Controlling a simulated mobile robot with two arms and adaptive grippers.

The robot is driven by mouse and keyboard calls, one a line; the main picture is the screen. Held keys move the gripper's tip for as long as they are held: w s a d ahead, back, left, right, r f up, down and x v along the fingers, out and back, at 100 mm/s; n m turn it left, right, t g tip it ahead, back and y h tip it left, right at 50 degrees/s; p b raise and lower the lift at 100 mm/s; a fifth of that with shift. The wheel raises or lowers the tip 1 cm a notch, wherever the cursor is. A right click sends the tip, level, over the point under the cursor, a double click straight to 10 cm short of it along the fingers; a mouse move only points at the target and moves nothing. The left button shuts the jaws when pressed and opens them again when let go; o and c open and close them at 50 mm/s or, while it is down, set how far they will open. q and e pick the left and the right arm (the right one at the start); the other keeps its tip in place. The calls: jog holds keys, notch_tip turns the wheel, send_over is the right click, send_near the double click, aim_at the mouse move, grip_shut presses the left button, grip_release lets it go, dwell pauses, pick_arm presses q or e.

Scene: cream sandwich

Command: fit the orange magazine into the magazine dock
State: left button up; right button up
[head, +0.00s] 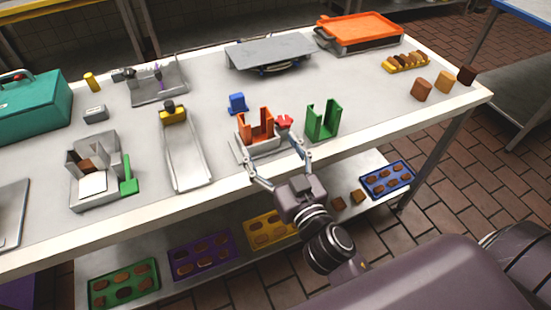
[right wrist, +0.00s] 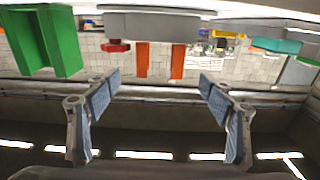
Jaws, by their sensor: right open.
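The orange magazine (head: 256,121), with two upright walls, stands at the grey metal magazine dock (head: 262,148) near the table's front edge. The dock hides its lower part, so I cannot tell how deep it sits. A red knob (head: 284,121) is at the dock's right side. The right wrist view looks upside down: the orange magazine (right wrist: 177,61) hangs below the grey dock (right wrist: 150,26), with the red knob (right wrist: 116,46) beside it. My right gripper (head: 278,163) is open and empty in front of the dock, its fingers (right wrist: 160,84) spread apart. My left gripper is not in view.
A green magazine (head: 322,121) stands right of the dock, and a small blue piece (head: 237,103) behind it. A metal chute (head: 184,155) is to the left. A lower shelf (head: 220,272) holds coloured trays.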

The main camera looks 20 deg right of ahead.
jog(key=shift+s+b, duration=0.3)
jog(key=shift+s, duration=1.15)
